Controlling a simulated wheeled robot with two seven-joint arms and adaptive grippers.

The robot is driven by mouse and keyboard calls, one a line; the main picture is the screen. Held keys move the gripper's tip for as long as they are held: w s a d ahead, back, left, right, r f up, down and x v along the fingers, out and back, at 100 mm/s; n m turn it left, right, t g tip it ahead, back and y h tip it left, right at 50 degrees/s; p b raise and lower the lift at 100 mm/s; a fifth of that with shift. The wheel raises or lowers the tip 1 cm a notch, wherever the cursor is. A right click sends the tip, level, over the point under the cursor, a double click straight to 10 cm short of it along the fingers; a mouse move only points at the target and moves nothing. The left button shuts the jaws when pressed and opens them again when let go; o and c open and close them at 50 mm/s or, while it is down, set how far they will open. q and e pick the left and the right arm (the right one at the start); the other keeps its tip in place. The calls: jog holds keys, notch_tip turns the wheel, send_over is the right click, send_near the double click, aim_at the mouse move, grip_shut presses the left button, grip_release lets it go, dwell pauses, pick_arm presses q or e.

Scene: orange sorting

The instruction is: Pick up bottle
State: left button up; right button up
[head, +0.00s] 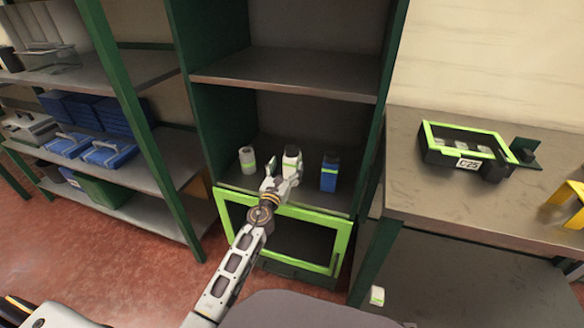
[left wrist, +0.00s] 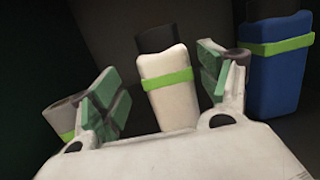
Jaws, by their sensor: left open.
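A white bottle with a dark cap and a green band (left wrist: 172,92) stands between the open fingers of my left gripper (left wrist: 160,95) in the left wrist view. In the head view the bottle (head: 291,155) stands on the shelf, with my left gripper (head: 281,179) in front of it, hiding its lower part. I cannot tell whether the pads touch it; gaps show on both sides in the left wrist view. A blue bottle (head: 329,172) stands to the right, and a pale bottle (head: 247,159) stands to the left. My right gripper is not in view.
The green-framed box front (head: 284,206) is below the shelf. A shelf board (head: 290,84) runs above the bottles. A side table (head: 410,195) at right holds a green-rimmed crate (head: 433,143).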

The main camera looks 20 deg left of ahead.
pick_arm(q)
jog(key=shift+w+d+r, duration=0.2)
jog(key=shift+w, duration=0.5)
jog(key=shift+w+d+r, duration=0.15)
jog(key=shift+w+r, duration=0.05)
jog(key=shift+w, duration=0.45)
jog(key=shift+w+r, duration=0.1)
jog(key=shift+w, duration=0.8)
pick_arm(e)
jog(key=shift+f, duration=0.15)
pick_arm(q)
jog(key=c, duration=1.2)
jog(key=shift+c, duration=0.6)
jog(key=shift+r, duration=0.2)
